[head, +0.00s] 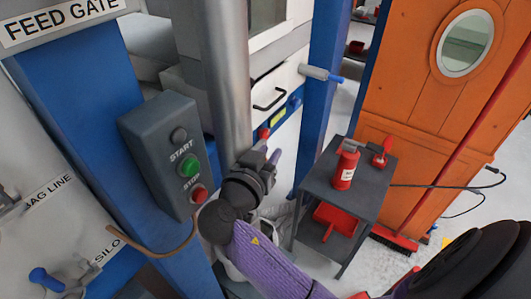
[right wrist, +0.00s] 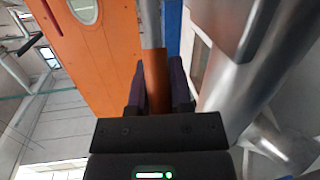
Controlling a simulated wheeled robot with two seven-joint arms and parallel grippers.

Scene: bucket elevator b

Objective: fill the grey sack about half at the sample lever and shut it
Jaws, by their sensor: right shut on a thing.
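My right gripper (head: 268,156) is in front of the grey vertical pipe, right of the start/stop box. In the right wrist view its two dark fingers (right wrist: 158,88) are shut on an orange-brown grip (right wrist: 154,65) on a grey rod. This looks like a lever handle; I cannot read a label, so I cannot tell whether it is the sample lever. In the head view a small red piece (head: 264,133) shows just above the fingers. My left gripper is not in view.
The control box (head: 164,158) with green and red buttons is left of the gripper. A blue-tipped grey handle (head: 320,73) sticks out near the blue column.

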